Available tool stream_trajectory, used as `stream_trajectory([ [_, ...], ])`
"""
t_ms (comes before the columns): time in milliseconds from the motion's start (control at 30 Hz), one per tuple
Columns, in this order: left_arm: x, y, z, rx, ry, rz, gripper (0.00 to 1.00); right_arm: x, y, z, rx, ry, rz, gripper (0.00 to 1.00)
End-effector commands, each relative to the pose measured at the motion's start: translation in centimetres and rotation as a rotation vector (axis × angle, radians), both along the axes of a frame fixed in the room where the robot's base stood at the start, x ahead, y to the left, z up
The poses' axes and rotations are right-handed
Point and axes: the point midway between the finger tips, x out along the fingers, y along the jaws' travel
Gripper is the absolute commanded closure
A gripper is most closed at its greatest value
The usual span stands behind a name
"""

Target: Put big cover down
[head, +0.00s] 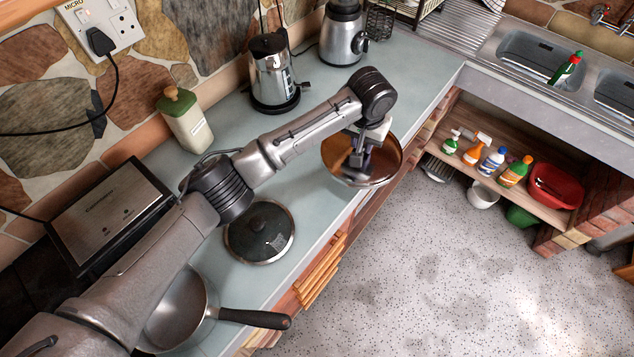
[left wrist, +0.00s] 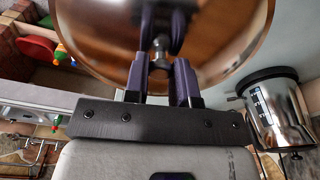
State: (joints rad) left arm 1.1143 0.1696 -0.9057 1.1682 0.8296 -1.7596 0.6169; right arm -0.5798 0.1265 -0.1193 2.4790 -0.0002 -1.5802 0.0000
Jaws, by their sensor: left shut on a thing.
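The big cover (head: 388,165), round with a shiny brown, reflective face and a pale metal rim, is at the counter's front edge in the head view. My left gripper (head: 357,165) is over it and shut on its knob. In the left wrist view the purple fingers (left wrist: 161,62) close around the metal knob, and the big cover (left wrist: 98,35) fills the top middle. I cannot tell whether its rim touches the counter (head: 312,150). A smaller dark lid (head: 262,226) with a black knob lies flat on the counter. My right gripper is not in view.
A frying pan (head: 178,305) sits at the near end, its handle past the counter edge. Counter between the kettle and small lid is partly clear under my arm. A sink (head: 540,65) is at right.

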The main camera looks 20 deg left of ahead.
Motion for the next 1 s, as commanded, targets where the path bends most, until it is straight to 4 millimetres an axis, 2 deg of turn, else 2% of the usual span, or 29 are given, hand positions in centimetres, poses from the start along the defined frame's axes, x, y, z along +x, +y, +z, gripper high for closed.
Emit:
stream_trajectory([
  [33,0.3,-0.2,-0.3,0.0,0.0,-0.002,1.0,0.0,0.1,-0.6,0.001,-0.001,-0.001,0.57],
  [167,0.3,0.6,-0.8,0.002,0.002,-0.005,1.0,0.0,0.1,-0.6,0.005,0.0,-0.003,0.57],
  [600,-2.4,8.6,-5.7,0.004,0.003,-0.006,1.0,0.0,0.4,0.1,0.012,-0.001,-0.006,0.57],
  [800,-2.9,10.2,-6.8,0.002,0.002,-0.007,1.0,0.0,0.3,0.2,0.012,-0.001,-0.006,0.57],
  [1000,-3.1,10.6,-7.3,0.002,0.003,-0.007,1.0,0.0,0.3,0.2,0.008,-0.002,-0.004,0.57],
])
